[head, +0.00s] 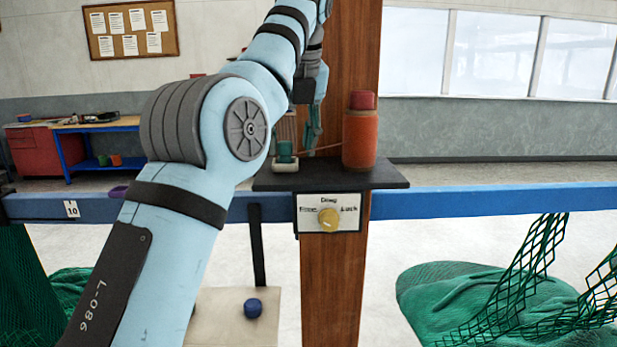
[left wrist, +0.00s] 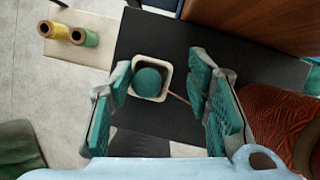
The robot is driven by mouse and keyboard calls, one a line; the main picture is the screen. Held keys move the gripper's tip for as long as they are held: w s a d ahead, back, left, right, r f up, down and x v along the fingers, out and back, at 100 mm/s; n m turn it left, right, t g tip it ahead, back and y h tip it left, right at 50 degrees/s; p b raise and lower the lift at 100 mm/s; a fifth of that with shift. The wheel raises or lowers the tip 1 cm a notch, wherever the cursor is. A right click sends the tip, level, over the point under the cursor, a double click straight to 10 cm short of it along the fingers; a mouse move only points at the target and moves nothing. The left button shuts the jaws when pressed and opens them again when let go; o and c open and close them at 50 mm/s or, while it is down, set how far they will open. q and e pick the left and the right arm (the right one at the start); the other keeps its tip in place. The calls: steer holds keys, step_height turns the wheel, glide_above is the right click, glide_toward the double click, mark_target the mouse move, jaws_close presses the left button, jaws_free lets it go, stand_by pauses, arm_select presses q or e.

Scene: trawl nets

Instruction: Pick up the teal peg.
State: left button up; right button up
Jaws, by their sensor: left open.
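The teal peg (head: 285,151) stands upright in a small white holder (head: 285,166) on a dark shelf (head: 330,178) fixed to the wooden post. In the left wrist view the peg's round teal top (left wrist: 148,80) shows from above inside the square white rim (left wrist: 166,72). My left gripper (head: 305,140) is above the shelf near the peg, partly hidden by my own arm. In the left wrist view my left gripper (left wrist: 161,72) is open and empty, with teal-padded fingers on either side of the peg, apart from it. My right gripper is not in view.
An orange twine spool (head: 360,138) with a red top stands right of the peg, close to the post (head: 352,60). A blue rail (head: 480,201) crosses behind the dial plate (head: 342,213). Green nets (head: 450,290) hang below.

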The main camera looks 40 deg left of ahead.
mark_target(286, 142)
arm_select(q)
steer(key=shift+a+f, duration=0.2)
steer(key=shift+f, duration=0.1)
steer(key=shift+s+a+r, duration=0.15)
steer(key=shift+s+r, duration=0.3)
steer(key=shift+s, duration=0.25)
steer(key=shift+c, duration=0.7)
steer(key=shift+s+r, duration=0.1)
steer(key=shift+s, duration=0.2)
steer(key=c, duration=0.3)
steer(key=shift+d, duration=0.2)
steer(key=c, duration=0.3)
steer(key=shift+w+d, duration=0.1)
steer(key=shift+w, duration=0.1)
steer(key=shift+c, duration=1)
steer(key=shift+w, duration=0.1)
steer(key=shift+c, duration=0.3)
step_height(286, 142, up, 10)
steer(key=p, duration=1)
steer(key=shift+r+p, duration=0.15)
steer(key=shift+p, duration=0.2)
steer(key=shift+c, duration=0.2)
steer(key=shift+w+f, duration=0.1)
steer(key=shift+f, duration=0.15)
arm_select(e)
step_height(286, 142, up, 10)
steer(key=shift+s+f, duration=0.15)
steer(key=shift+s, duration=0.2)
